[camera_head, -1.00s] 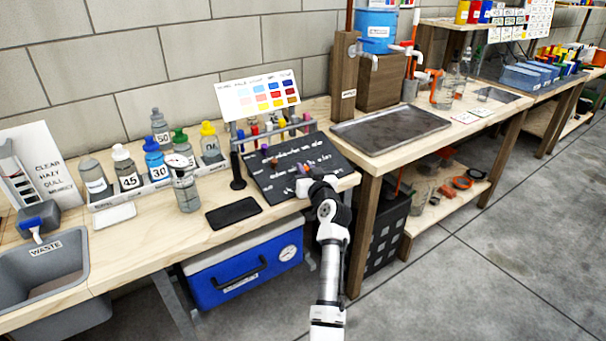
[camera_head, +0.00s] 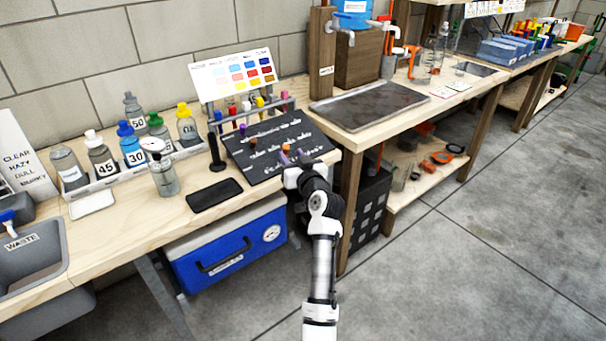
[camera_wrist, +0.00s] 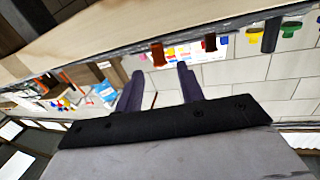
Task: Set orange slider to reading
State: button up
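The black slanted board (camera_head: 240,160) with white markings carries small coloured knobs. One orange knob (camera_head: 286,147) is right by my gripper (camera_head: 291,157), near the board's front right. Another orange-brown knob (camera_head: 253,142) sits further left, and a purple one (camera_head: 242,128) is behind it. In the wrist view, which looks upside down, my gripper (camera_wrist: 157,72) has its two purple fingers apart with nothing between them. An orange-red knob (camera_wrist: 157,52) shows beyond the fingertips, in line with the gap. A dark red knob (camera_wrist: 210,42) is to its right. The reading itself is too small to make out.
A colour chart (camera_head: 235,72) and a rack of coloured tubes stand behind the board. A black stand (camera_head: 215,150), a dark pad (camera_head: 214,194) and several bottles are left. A dark tray (camera_head: 370,104) is right. A blue cooler (camera_head: 225,250) is under the bench.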

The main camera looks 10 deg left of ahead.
jog(key=b+v, duration=0.1)
jog(key=v, duration=0.7)
jog(key=shift+s+d, duration=0.15)
jog(key=shift+s, duration=0.05)
jog(key=shift+r, duration=0.1)
